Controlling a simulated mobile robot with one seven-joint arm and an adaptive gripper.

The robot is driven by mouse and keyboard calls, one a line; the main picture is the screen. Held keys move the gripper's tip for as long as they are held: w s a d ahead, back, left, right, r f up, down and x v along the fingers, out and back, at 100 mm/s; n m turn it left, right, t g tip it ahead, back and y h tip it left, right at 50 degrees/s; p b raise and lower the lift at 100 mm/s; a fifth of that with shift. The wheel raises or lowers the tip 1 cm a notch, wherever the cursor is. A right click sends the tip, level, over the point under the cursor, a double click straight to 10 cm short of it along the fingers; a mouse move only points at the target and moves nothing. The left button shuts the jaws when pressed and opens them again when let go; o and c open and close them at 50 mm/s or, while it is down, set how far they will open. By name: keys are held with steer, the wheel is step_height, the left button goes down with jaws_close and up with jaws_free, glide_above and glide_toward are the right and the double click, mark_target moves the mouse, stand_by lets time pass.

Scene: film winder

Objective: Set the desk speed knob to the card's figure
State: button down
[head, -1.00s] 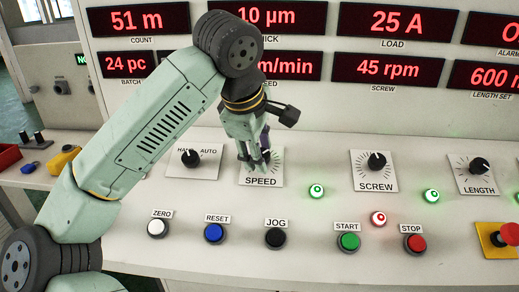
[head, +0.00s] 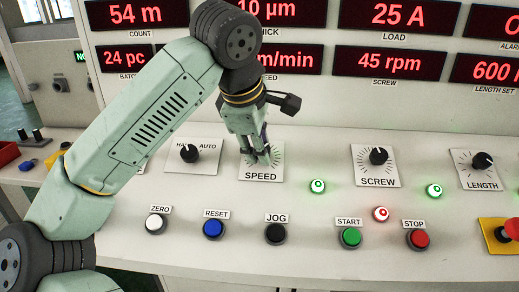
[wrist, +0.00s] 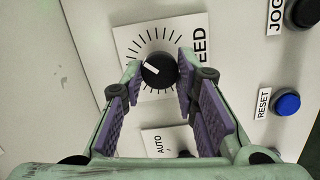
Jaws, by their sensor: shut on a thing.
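The SPEED plate (head: 261,176) is on the sloping desk below the displays. Its black knob (wrist: 158,70) shows in the wrist view, with a white pointer mark inside a ring of dial ticks. My gripper (head: 258,156) comes down over this plate and hides the knob in the head view. In the wrist view my gripper (wrist: 160,66) has one fingertip on each side of the knob, shut on it. The speed display (head: 291,60) is partly hidden behind my arm; only "m/min" shows, not its figure. I see no card in these frames.
The HAND/AUTO switch (head: 189,151) is left of the SPEED plate; the SCREW knob (head: 379,156) and LENGTH knob (head: 482,160) are to the right. Below are the RESET (head: 213,228), JOG (head: 275,233), START (head: 351,237) and STOP (head: 418,239) buttons.

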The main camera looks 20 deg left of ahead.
steer(key=n+b, duration=0.3)
steer(key=shift+s+f+t, duration=0.1)
steer(key=shift+f+t, duration=0.15)
steer(key=shift+t, duration=0.05)
steer(key=shift+r+n+b, duration=0.15)
steer(key=shift+n+b, duration=1.15)
steer(key=shift+n, duration=0.7)
steer(key=c, duration=1.2)
jaws_free()
steer(key=shift+c, duration=0.2)
steer(key=shift+r, duration=0.1)
steer(key=v, duration=0.7)
steer(key=shift+s+d, duration=0.15)
steer(key=shift+s, duration=0.1)
